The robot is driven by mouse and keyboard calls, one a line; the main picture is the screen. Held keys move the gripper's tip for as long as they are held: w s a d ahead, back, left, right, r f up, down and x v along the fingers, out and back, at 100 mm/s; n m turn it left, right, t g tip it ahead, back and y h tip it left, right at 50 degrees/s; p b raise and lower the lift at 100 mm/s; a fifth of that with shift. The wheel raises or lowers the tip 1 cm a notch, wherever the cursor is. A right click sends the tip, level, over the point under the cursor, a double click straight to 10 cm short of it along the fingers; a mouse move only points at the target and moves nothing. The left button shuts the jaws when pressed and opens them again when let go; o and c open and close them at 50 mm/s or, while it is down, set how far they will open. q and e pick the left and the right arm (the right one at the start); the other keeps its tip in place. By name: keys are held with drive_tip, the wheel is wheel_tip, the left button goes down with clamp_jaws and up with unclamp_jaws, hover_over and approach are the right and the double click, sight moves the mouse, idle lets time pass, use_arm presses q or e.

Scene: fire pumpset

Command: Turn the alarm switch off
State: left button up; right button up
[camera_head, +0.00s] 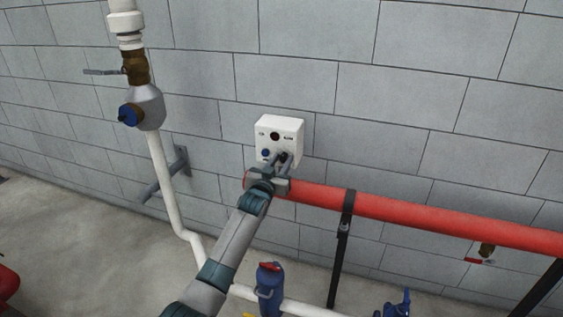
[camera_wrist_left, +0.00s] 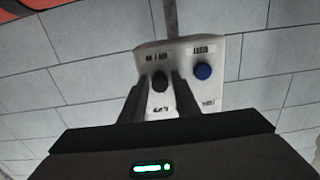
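The white alarm box (camera_head: 293,127) is on the grey block wall and also shows upside down in the left wrist view (camera_wrist_left: 222,92). It has a dark round part (camera_head: 275,136) at the top, a blue button (camera_head: 265,153) at lower left and a black switch knob (camera_head: 284,156) at lower right. My left gripper (camera_head: 283,163) is at the knob. In the left wrist view, its fingers (camera_wrist_left: 161,88) stand apart, one each side of the black knob (camera_wrist_left: 159,82). I see no clear grip on it. My right gripper is not in view.
A red pipe (camera_head: 420,212) runs along the wall just below the box, close to my left wrist. A white pipe (camera_head: 163,180) with a valve stands to the left. Blue fittings (camera_head: 270,287) are low in front.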

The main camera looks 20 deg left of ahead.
use_arm(q)
drive_tip(key=shift+s, duration=0.15)
drive_tip(key=s+b, duration=0.4)
drive_tip(key=s, duration=1.3)
drive_tip(key=shift+a, duration=0.3)
